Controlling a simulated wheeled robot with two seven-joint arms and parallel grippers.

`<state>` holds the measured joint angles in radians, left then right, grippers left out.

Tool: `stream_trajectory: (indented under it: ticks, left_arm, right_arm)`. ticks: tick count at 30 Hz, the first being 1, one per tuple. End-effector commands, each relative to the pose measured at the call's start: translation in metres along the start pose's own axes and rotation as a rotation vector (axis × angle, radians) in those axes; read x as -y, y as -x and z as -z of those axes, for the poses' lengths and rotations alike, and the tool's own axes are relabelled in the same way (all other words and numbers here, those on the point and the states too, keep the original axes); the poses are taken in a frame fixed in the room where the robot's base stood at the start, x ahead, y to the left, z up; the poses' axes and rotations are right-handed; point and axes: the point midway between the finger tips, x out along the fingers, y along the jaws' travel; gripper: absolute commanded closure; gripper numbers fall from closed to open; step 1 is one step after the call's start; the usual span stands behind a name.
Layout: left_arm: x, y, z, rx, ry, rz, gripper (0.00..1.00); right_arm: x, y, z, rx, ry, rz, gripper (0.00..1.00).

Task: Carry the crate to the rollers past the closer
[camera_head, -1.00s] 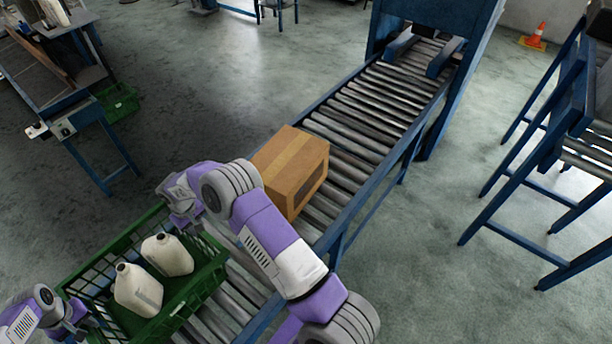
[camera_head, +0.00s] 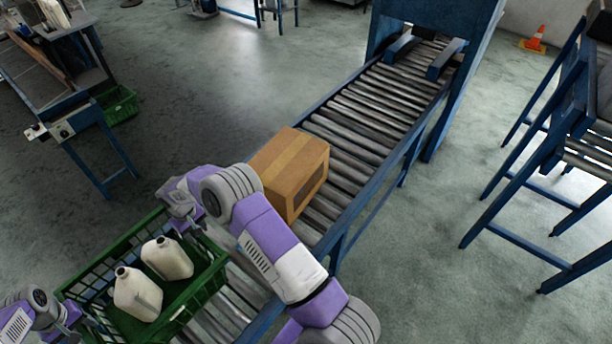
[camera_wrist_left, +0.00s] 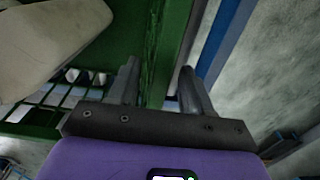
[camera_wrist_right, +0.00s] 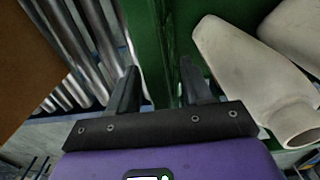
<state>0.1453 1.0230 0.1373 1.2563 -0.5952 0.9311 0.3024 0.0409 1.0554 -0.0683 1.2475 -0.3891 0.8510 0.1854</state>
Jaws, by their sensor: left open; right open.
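The green crate (camera_head: 205,298) sits on the rollers at the lower left of the head view and holds two cream-coloured jugs (camera_head: 138,294). My left gripper (camera_head: 78,327) is at the crate's near left end. In the left wrist view its open fingers (camera_wrist_left: 158,88) are on either side of the green crate wall. My right gripper (camera_head: 182,216) is at the crate's far end. In the right wrist view its open fingers (camera_wrist_right: 158,88) also straddle the green wall. The closer (camera_head: 440,15) is the blue frame over the rollers at the top; its upper part is cut off.
A closed cardboard box (camera_head: 290,172) stands on the roller conveyor (camera_head: 372,112) between the crate and the closer, close to my right arm. A blue rack (camera_head: 560,180) stands at the right, a workbench (camera_head: 65,95) at the upper left. The rollers beyond the box are clear.

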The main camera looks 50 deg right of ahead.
Motion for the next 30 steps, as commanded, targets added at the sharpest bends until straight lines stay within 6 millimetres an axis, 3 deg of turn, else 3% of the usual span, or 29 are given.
stream_trajectory:
  ticks: [9, 15, 22, 30]
  left_arm:
    - [0.000, 0.069, 0.001, -0.005, 0.001, 0.000, 0.51]
    - [0.000, 0.095, 0.001, -0.002, 0.000, 0.000, 0.51]
    - [0.000, 0.102, 0.000, 0.000, 0.000, -0.001, 0.51]
    - [0.000, 0.102, 0.000, -0.001, 0.000, -0.001, 0.51]
  right_arm:
    - [0.000, 0.000, 0.000, 0.000, 0.000, 0.000, 0.51]
    - [0.000, 0.000, 0.000, 0.000, 0.000, 0.000, 0.51]
    - [0.000, 0.014, 0.001, -0.003, 0.000, 0.000, 0.51]
    - [0.000, 0.070, 0.001, -0.004, -0.001, 0.000, 0.51]
